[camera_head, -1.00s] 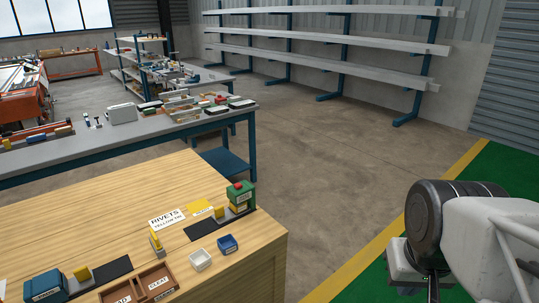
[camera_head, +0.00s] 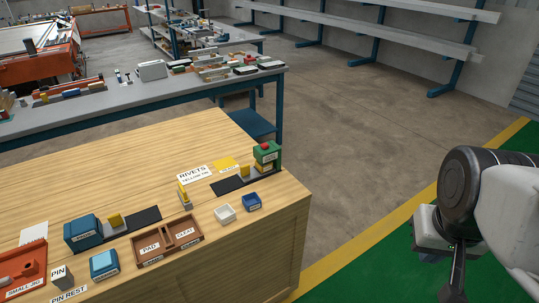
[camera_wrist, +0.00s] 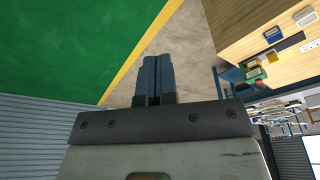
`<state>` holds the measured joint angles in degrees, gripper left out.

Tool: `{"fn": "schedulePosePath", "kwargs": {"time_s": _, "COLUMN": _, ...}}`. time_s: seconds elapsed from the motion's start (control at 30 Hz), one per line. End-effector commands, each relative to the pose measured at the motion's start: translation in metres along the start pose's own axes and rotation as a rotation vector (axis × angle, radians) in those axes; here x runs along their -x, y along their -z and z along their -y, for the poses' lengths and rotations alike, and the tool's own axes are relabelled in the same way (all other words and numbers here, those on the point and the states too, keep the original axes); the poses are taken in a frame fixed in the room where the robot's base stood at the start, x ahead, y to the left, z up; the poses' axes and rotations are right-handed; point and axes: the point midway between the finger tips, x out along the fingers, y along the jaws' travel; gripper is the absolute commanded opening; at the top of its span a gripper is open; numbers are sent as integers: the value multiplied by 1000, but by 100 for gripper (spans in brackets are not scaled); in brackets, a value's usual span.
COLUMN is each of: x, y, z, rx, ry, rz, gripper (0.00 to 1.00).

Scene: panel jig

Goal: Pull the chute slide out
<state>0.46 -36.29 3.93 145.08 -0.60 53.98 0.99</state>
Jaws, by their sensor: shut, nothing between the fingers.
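My gripper (camera_wrist: 158,78) shows in the wrist view with its two dark fingers together and nothing between them. It hangs over the floor, well away from the wooden bench (camera_head: 130,160). A blue unit (camera_head: 82,233) has a similar yellow block (camera_head: 115,220) and dark strip (camera_head: 145,217). No label that I can read says chute, so I cannot tell which part is the chute slide.
A red small-jig tray (camera_head: 24,272) lies at left. The floor between bench and arm is clear.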

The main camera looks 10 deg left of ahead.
Motion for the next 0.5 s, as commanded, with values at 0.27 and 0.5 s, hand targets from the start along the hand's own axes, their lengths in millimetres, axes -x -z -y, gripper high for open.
{"fn": "schedulePosePath", "kwargs": {"time_s": 0.27, "x": 0, "y": 0, "z": 0, "rx": 0, "ry": 0, "rz": 0, "gripper": 0}}
{"fn": "schedulePosePath", "kwargs": {"time_s": 0.5, "x": 0, "y": 3, "z": 1, "rx": -2, "ry": 1, "rz": 1, "gripper": 28}}
